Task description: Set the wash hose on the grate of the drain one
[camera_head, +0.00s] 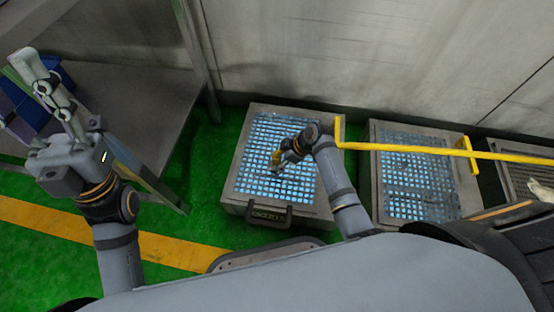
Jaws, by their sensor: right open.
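The left drain box (239,187) has a grey frame and a bright blue-lit grate on top. A dark plate with small lettering (268,214) is on its front edge; I cannot read it surely. My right gripper (277,160) is over the middle of this grate, open. A small yellow-brown piece shows at its tip; I cannot tell whether it is part of the wash hose or touches the grate. No other part is clearly the wash hose. My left gripper (32,84) is at the upper left, over a grey table, its jaw gap unclear.
A second grated box (375,194) stands to the right, with a darker grate (521,178) beyond it. A yellow bar (430,150) crosses above them. The grey table (150,95) holds blue bins (58,75). Green floor (205,165) with a yellow stripe (165,250) is free between.

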